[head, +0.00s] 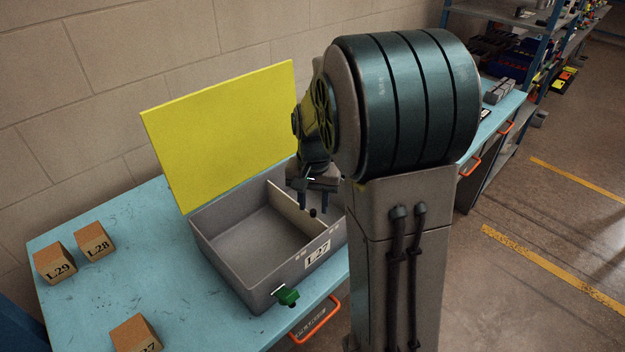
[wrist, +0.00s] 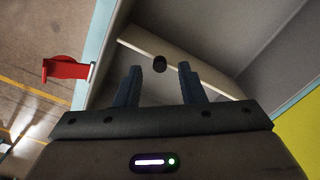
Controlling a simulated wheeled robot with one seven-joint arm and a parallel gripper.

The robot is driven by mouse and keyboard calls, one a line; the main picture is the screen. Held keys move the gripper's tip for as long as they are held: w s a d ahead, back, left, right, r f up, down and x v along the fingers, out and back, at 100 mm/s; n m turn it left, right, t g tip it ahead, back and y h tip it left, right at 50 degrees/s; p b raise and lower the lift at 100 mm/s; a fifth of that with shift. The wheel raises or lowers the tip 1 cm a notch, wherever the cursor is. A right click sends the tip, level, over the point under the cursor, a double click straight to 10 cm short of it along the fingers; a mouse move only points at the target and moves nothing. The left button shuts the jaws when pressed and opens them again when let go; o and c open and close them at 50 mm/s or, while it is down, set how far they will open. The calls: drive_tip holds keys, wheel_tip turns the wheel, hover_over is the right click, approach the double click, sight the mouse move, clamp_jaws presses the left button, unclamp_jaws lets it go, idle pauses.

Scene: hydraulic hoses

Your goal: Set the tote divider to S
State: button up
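The grey tote (head: 262,278) stands open on the blue bench, with an L27 label on its front. A pale divider (head: 285,208) crosses its inside, toward the right; it also shows in the wrist view (wrist: 205,78). A dark round knob (wrist: 159,63) is at the divider. My gripper (head: 313,206) points down over the tote. Its two fingers (wrist: 160,72) are apart, with the knob between their tips and gaps on both sides. Small marks (head: 301,257) on the tote's front are too small to read. My arm hides the tote's right part.
The yellow lid (head: 225,130) stands up behind the tote. A green latch (head: 287,296) sticks out in front; a red latch (wrist: 66,69) shows in the wrist view. Several cardboard boxes (head: 95,241) sit on the left of the bench (head: 165,255). An orange handle (head: 316,322) hangs below its edge.

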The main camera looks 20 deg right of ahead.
wheel_tip(320, 180, up, 13)
drive_tip(key=shift+f+b, duration=0.2)
drive_tip(key=shift+b, duration=0.25)
drive_tip(key=s+a+f+n+t, duration=0.1)
drive_tip(key=s+a+f+n, duration=0.1)
drive_tip(key=s, duration=0.6)
drive_tip(key=s+a+f+n+t, duration=0.2)
drive_tip(key=s+f+n, duration=0.1)
drive_tip(key=s, duration=0.6)
drive_tip(key=shift+s+a+f+n, duration=0.2)
drive_tip(key=shift+a+n, duration=0.15)
drive_tip(key=shift+n, duration=0.35)
idle(0.5)
